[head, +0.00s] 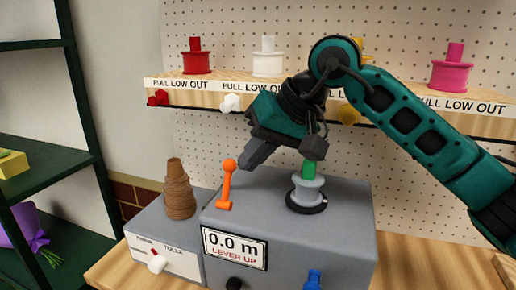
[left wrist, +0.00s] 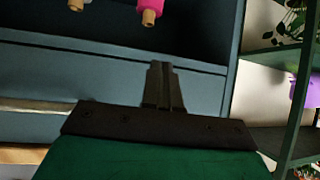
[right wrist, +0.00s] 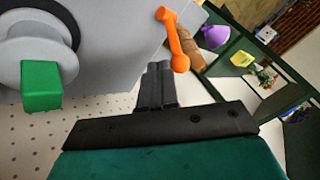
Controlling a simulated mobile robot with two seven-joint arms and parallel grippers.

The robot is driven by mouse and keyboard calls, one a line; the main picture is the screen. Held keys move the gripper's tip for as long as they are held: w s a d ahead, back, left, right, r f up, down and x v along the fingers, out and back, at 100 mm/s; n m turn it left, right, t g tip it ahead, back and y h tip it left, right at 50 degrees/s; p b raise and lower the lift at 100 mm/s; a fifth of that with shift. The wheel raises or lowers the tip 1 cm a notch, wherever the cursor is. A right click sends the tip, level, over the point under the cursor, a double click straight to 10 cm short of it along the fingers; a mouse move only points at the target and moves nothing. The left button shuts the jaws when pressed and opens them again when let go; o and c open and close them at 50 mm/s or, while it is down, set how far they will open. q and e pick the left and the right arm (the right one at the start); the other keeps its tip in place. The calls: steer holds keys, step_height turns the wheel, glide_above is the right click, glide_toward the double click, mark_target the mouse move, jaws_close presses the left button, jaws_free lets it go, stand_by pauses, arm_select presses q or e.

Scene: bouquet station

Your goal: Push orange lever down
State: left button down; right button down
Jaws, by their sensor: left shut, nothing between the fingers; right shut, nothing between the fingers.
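The orange lever (head: 228,180) stands upright on top of a grey machine box (head: 340,225), its round knob at the top. A display (head: 235,247) on the box's front reads "0.0 m" and "LEVER UP". My right gripper (head: 246,164) is shut and empty, just right of the lever knob and apart from it. In the right wrist view the orange lever (right wrist: 173,38) shows beyond the shut fingertips (right wrist: 158,70). My left gripper (left wrist: 160,72) is shut and empty in the left wrist view, away from the lever, and is not in the head view.
A grey spool with a green block (head: 308,188) sits on the box, right of the lever. A brown twine cone (head: 178,190) stands on a lower box at left. Spools, including a red one (head: 196,58), line a shelf (head: 200,86) behind. Green shelving (head: 45,165) is at far left.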

stand_by(0.3)
steer(key=shift+s+b, duration=0.15)
steer(key=shift+b, duration=0.25)
steer(key=shift+s+r+t, duration=0.1)
steer(key=shift+t, duration=0.2)
